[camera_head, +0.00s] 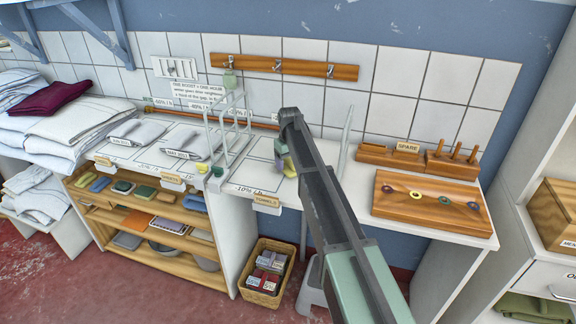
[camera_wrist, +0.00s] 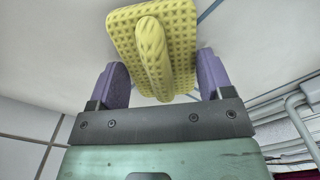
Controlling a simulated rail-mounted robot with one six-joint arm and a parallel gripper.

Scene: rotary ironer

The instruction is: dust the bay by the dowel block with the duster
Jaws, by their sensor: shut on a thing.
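The duster is a yellow, waffle-textured pad with a raised grip; it fills the top middle of the wrist view (camera_wrist: 180,25) and shows small in the head view (camera_head: 289,168). My gripper (camera_head: 284,157) is shut on it, with a purple finger on each side in the wrist view (camera_wrist: 162,85). It is low over the counter, by an outlined bay (camera_head: 250,172) behind the towels label; I cannot tell whether the pad touches the surface. The dowel block (camera_head: 452,165), wooden with upright pegs, stands at the counter's right. My arm hides part of the counter between them.
A wooden board with coloured rings (camera_head: 425,208) lies in front of the dowel block. A white wire frame (camera_head: 225,130) stands left of my gripper; another upright frame (camera_head: 345,135) stands right. Folded cloths (camera_head: 180,138) lie further left. A basket (camera_head: 266,272) is below.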

